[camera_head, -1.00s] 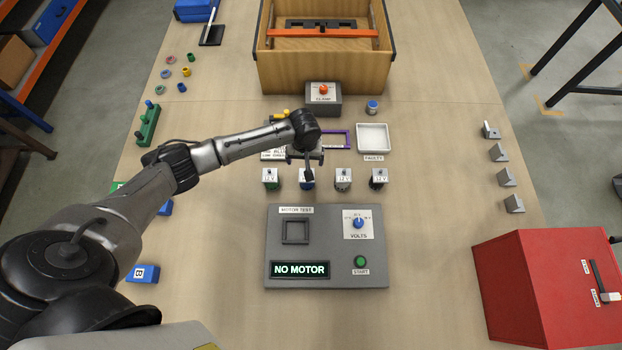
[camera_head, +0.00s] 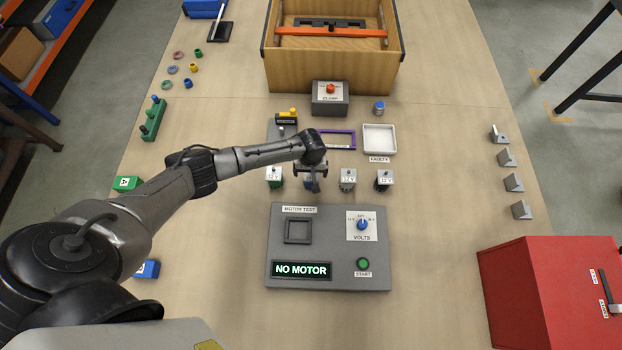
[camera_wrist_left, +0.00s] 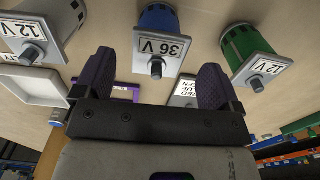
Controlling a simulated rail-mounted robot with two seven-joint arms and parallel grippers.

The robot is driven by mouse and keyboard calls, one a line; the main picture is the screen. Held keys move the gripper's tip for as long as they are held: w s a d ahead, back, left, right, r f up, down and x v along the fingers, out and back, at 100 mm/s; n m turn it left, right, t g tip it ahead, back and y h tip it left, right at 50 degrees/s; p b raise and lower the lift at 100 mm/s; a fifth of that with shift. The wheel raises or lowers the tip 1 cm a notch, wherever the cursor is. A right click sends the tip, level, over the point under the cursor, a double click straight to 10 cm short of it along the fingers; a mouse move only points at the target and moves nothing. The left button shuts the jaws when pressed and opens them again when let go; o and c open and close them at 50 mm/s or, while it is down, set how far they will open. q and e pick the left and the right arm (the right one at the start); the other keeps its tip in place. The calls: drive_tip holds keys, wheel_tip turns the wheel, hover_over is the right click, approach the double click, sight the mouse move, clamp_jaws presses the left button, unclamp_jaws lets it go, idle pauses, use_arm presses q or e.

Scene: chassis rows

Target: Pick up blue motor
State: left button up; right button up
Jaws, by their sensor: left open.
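The blue motor (camera_wrist_left: 158,25), with a white "36 V" plate and a dark shaft, stands in the row of motors. In the head view it is mostly hidden behind my left gripper (camera_head: 313,182); only a bit of blue (camera_head: 308,183) shows. In the left wrist view my left gripper (camera_wrist_left: 155,80) is open and empty. Its two dark fingers appear on either side of the blue motor's plate, and I cannot tell whether they touch it. My right gripper is in neither view.
A green motor (camera_head: 274,180) stands left of the blue one; grey motors (camera_head: 348,180) (camera_head: 384,181) stand to its right. The motor test panel (camera_head: 330,245) lies in front, reading "NO MOTOR". A purple frame (camera_head: 338,147) and white tray (camera_head: 379,138) lie behind.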

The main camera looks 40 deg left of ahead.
use_arm(q)
drive_tip(key=shift+f, duration=1.75)
drive_tip(key=shift+w, duration=0.1)
drive_tip(key=shift+c, duration=1.4)
drive_tip(key=c, duration=1.3)
drive_tip(key=shift+o, duration=0.2)
drive_tip(key=shift+r, duration=0.15)
drive_tip(key=shift+r, duration=0.5)
wheel_tip(320, 180, up, 3)
drive_tip(key=shift+r, duration=0.15)
drive_tip(key=d+r, duration=0.6)
drive_tip(key=d, duration=0.5)
drive_tip(key=shift+w+d+r+p, duration=0.2)
drive_tip(key=shift+d+r+p, duration=0.1)
drive_tip(key=shift+d+p, duration=0.1)
